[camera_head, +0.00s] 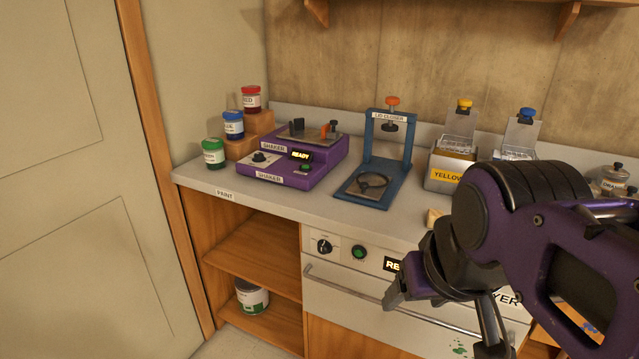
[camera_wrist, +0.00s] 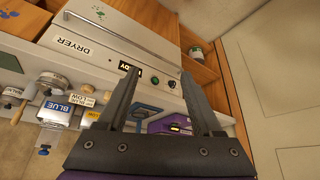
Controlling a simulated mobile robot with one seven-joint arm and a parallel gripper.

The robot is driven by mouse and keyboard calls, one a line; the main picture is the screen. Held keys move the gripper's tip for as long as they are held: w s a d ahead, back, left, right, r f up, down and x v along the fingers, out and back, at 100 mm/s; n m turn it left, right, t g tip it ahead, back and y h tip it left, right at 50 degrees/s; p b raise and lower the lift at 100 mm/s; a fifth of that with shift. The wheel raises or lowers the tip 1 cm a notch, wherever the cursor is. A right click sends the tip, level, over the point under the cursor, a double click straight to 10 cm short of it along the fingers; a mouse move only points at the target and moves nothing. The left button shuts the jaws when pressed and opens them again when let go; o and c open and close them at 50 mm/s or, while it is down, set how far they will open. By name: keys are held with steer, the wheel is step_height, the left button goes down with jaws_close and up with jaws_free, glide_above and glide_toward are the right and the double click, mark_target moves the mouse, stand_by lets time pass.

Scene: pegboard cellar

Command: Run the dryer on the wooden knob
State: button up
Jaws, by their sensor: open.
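The dryer (camera_head: 345,283) is a pale, drawer-like unit under the counter, with a long handle bar, a black dial (camera_head: 324,246), a green button (camera_head: 359,252) and a partly covered lit display (camera_head: 391,264). Its front looks shut. The wrist view shows the dryer (camera_wrist: 115,28) turned, with its label and button (camera_wrist: 155,80). My gripper (camera_head: 447,320) is open and empty in front of the dryer; its fingers also show in the wrist view (camera_wrist: 158,72). I cannot make out the wooden knob for certain; a small pale wooden piece (camera_head: 432,217) on the counter is partly hidden behind my arm.
The counter holds a purple shaker (camera_head: 275,183), a blue lid closer (camera_head: 372,187), a yellow paint dispenser (camera_head: 447,175), a blue-topped dispenser (camera_head: 524,135) and paint jars (camera_head: 213,153). An open shelf (camera_head: 250,255) with a can (camera_head: 251,296) stands left of the dryer.

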jaws_close()
stand_by(1.6)
